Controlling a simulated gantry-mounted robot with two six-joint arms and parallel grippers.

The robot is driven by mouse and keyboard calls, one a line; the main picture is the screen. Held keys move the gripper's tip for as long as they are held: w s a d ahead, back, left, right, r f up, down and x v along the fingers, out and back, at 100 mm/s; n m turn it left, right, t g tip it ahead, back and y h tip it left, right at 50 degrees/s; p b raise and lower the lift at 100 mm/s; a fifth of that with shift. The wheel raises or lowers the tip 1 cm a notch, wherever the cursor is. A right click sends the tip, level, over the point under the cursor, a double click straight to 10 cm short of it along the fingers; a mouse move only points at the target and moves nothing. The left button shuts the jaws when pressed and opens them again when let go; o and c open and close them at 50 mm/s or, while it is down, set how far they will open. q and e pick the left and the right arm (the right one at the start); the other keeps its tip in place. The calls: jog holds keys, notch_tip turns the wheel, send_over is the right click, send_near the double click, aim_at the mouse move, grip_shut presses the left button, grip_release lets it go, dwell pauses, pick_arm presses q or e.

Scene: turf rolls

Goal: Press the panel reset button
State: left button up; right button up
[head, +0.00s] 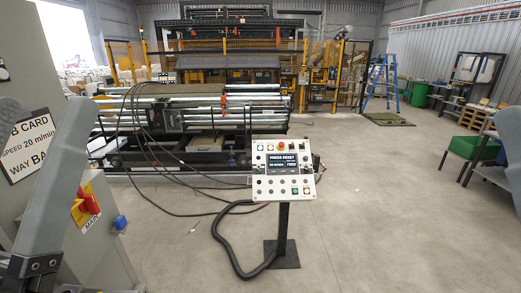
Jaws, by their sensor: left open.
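The control panel (282,172) stands on a dark post ahead of me, right of centre. Its screen (282,164) reads "PRESS RESET", with a smaller feed line below. A red button (281,146) sits at the top edge. The button labels are too small to tell which one is reset. My left gripper (44,112) is large and close at the left edge, open and empty, well apart from the panel. My right gripper is out of view.
A grey cabinet with a red-and-yellow main switch (88,203) and a blue knob (120,222) stands at the left. A black hose (228,252) loops by the panel's base. The roll machine (190,115) is behind. Open floor (390,200) lies to the right.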

pick_arm(q)
grip_shut()
dwell(0.3)
dwell(1.3)
